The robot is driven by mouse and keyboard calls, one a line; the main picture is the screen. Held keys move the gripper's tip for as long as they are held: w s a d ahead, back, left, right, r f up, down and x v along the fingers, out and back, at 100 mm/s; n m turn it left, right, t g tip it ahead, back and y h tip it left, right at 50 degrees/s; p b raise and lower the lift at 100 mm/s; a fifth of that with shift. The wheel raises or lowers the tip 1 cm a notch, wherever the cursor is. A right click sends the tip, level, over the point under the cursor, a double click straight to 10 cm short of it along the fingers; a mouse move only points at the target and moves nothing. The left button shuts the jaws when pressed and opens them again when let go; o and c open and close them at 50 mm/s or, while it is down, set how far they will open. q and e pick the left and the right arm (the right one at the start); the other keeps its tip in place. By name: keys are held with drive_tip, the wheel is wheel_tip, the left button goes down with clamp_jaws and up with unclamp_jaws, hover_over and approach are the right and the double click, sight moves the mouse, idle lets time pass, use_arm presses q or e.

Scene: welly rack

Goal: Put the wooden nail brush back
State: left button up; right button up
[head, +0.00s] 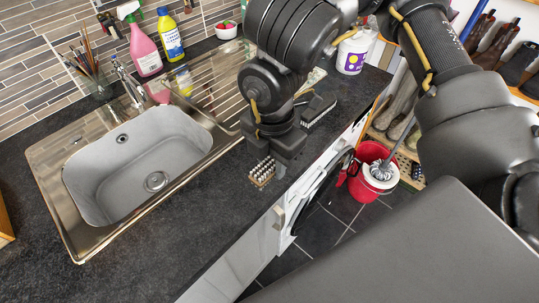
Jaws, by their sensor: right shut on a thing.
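The wooden nail brush (262,172) is a small light-brown block with pale bristles. It is held over the dark worktop, just right of the sink's front corner. My right gripper (278,158) is shut on it, and the fingers hide part of the brush. The bristles face toward the camera and left. I cannot tell whether the brush touches the worktop. My left gripper is not in view.
A steel sink (150,168) fills the left. Another dark brush (318,109) lies behind my gripper. A pink bottle (146,50), a yellow bottle (171,38) and a white tub (353,53) stand behind. A red bucket (364,185) is on the floor. The front worktop (200,240) is clear.

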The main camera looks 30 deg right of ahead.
drive_tip(key=w+d+f+p, duration=0.1)
drive_tip(key=w+d+f, duration=0.1)
drive_tip(key=w+f, duration=0.1)
drive_tip(key=w+d+f+p, duration=0.1)
drive_tip(key=w+f, duration=0.2)
drive_tip(key=w, duration=0.2)
drive_tip(key=w+d+f+p, duration=0.1)
drive_tip(key=w+d+f, duration=0.1)
drive_tip(key=w+f, duration=0.1)
drive_tip(key=shift+w+d, duration=0.3)
drive_tip(key=shift+w, duration=0.1)
drive_tip(key=shift+w+d+f, duration=0.15)
drive_tip(key=shift+w+f, duration=0.1)
drive_tip(key=shift+f, duration=0.2)
wheel_tip(320, 180, down, 2)
drive_tip(key=shift+p, duration=0.65)
drive_tip(key=shift+f, duration=0.55)
